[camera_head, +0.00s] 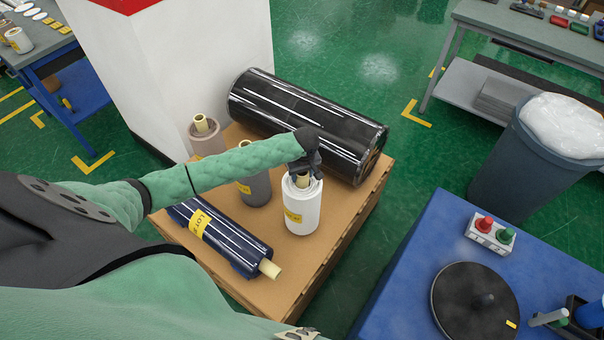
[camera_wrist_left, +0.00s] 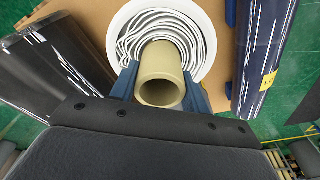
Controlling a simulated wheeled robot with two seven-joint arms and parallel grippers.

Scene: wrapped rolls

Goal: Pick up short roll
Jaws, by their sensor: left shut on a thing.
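A short white roll (camera_head: 301,207) with a yellow label stands upright on the cardboard-topped pallet (camera_head: 285,265). Its beige core sticks out at the top. My left gripper (camera_head: 304,166) is over this roll, pointing down. In the left wrist view the fingers of my left gripper (camera_wrist_left: 160,88) are shut on the beige core (camera_wrist_left: 160,62), one on each side. The loose white layers (camera_wrist_left: 135,30) of the roll show around the core. I cannot tell whether its base is clear of the pallet. My right gripper cannot be made out.
A large black roll (camera_head: 305,120) lies behind. A dark blue roll (camera_head: 222,236) lies in front. A grey-brown roll (camera_head: 255,189) and a brownish roll (camera_head: 206,138) stand to the left. A blue table (camera_head: 405,275) and a bin (camera_head: 530,165) stand at right.

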